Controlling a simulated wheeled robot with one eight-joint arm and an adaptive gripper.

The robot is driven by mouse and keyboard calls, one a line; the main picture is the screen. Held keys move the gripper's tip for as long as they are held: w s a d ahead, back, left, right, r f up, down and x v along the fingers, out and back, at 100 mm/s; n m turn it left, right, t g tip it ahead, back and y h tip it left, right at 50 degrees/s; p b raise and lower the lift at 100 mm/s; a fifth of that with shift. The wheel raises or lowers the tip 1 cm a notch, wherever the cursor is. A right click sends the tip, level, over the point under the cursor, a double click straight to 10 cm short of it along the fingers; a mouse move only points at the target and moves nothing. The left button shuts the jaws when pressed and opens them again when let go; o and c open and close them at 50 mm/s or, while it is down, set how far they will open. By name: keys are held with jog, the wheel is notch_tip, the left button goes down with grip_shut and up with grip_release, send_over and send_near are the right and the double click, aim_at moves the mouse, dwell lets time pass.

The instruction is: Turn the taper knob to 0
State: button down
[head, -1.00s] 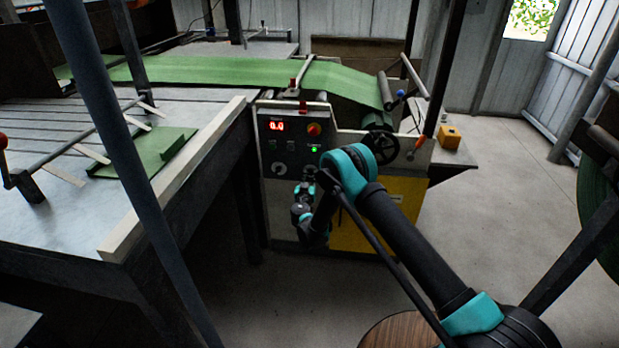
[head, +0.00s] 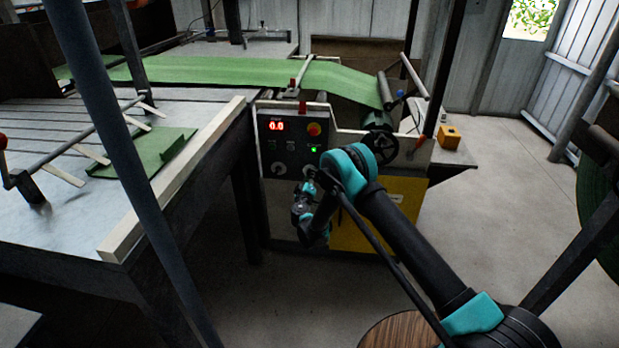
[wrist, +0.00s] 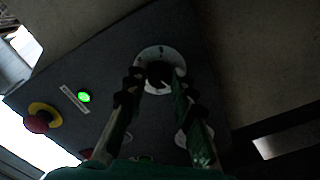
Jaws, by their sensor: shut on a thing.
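My gripper (wrist: 157,78) is at the control panel (wrist: 120,60), with its two fingers on either side of a dark knob (wrist: 158,73). It is shut on this knob, which has a pale round dial (wrist: 151,54) behind it. The fingers hide the dial's sides, and its markings are too small to read. In the head view my gripper and wrist cover most of the knob, below the green light (head: 314,149). I cannot read a label naming it as the taper knob. The red display (head: 277,126) at the panel's top reads 0.0.
A second pale dial (head: 279,169) sits left of my gripper. A red stop button on a yellow base (head: 314,129) is above the green light. The table edge (head: 185,170) stands to the left.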

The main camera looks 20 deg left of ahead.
jog(key=shift+n, duration=0.8)
jog(key=shift+s, duration=0.1)
jog(key=c, duration=1.3)
grip_release()
jog(key=shift+o, duration=0.2)
jog(key=v, duration=0.7)
jog(key=shift+s, duration=0.2)
